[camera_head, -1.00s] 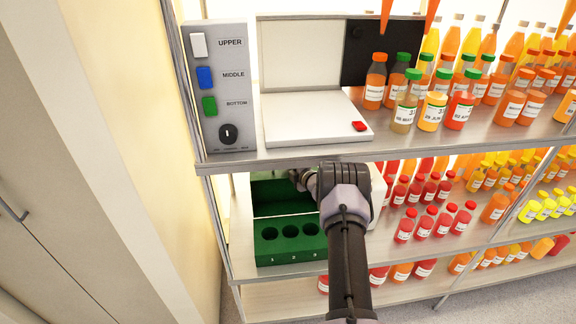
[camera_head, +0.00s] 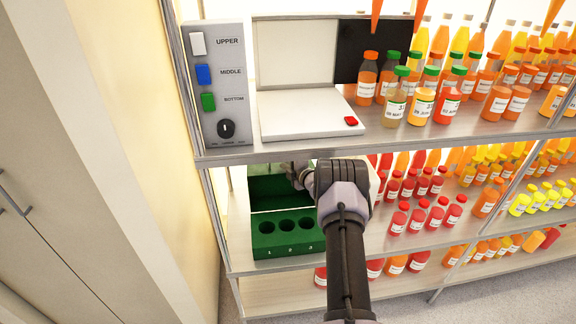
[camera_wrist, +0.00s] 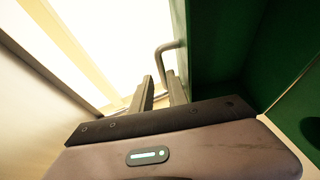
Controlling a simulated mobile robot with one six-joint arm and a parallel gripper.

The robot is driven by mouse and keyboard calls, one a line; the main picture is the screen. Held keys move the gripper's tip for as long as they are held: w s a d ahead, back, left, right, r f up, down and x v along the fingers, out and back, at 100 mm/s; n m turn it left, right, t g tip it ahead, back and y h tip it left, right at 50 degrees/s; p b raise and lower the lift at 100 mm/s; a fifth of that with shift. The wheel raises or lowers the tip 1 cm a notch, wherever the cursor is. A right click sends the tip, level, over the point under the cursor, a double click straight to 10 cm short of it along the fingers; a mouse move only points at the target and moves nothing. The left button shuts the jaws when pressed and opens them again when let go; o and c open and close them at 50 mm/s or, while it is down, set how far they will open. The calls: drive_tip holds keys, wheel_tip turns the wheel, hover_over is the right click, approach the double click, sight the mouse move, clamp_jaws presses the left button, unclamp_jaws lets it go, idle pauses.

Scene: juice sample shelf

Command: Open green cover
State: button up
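The green box (camera_head: 288,240) with numbered round holes sits on the middle shelf at the left in the head view. A dark green panel (camera_head: 278,192), seemingly the cover, shows behind the holes; its exact angle is hard to tell. In the wrist view a green surface (camera_wrist: 225,50) fills the right side, with a thin grey bent handle (camera_wrist: 161,49) at its left edge. My gripper (camera_wrist: 161,77) has its fingers apart, and the handle's lower end reaches toward the gap between them. Contact cannot be told. In the head view my wrist hides the box's right side.
The upper shelf (camera_head: 300,150) lies close above my arm. A button panel (camera_head: 215,85) and a white device with a red button (camera_head: 351,121) stand on it. Small red bottles (camera_head: 417,218) stand right of my wrist. A cream wall (camera_head: 120,140) bounds the left.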

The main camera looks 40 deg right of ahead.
drive_tip(key=p+v, duration=0.4)
drive_tip(key=v, duration=1.3)
drive_tip(key=shift+s, duration=0.2)
